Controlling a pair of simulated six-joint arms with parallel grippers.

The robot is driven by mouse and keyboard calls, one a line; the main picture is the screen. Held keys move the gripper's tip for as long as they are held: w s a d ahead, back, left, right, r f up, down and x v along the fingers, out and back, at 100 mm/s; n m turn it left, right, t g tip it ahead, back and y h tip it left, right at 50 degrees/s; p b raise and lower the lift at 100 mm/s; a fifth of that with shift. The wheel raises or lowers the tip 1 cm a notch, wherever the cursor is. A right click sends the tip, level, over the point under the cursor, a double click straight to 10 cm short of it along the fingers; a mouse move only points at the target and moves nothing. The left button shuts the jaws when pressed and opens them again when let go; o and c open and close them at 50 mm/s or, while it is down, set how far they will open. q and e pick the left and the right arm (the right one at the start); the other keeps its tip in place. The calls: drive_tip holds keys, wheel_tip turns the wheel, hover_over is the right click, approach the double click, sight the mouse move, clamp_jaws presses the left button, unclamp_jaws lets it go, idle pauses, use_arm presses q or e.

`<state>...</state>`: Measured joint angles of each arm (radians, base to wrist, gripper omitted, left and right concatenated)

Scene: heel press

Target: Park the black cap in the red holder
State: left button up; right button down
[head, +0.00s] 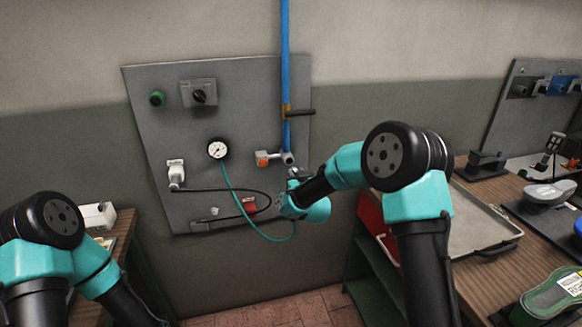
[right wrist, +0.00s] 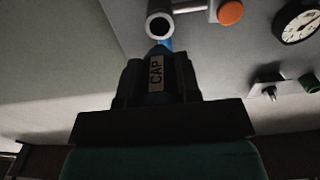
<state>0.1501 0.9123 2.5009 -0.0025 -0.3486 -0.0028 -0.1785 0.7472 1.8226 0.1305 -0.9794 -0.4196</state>
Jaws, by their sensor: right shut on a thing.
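My right gripper (head: 286,203) is in front of the lower right part of the grey wall panel. In the right wrist view it is shut on the black cap (right wrist: 156,73), which has a "CAP" label facing the camera. The cap cannot be made out in the head view. An open pipe end (right wrist: 160,24) shows just beyond the cap in the right wrist view; whether they touch, I cannot tell. The red holder (head: 249,205) is low on the panel, a little left of my right gripper. My left arm is at the lower left, with its gripper out of view.
The panel (head: 232,100) carries a gauge (head: 217,148) with a teal hose, a switch (head: 199,93), a green button (head: 157,98) and an orange knob (head: 262,158). A blue pipe (head: 285,60) runs down it. A tray (head: 478,228) lies on the right bench.

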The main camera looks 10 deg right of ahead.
drive_tip(key=a+f, duration=0.8)
drive_tip(key=f, duration=0.4)
drive_tip(key=s+a+f, duration=0.1)
drive_tip(key=a+f, duration=0.7)
drive_tip(key=f, duration=0.4)
idle(2.7)
idle(0.3)
drive_tip(key=shift+w+a, duration=0.15)
drive_tip(key=shift+w, duration=2.15)
drive_tip(key=shift+w, duration=0.1)
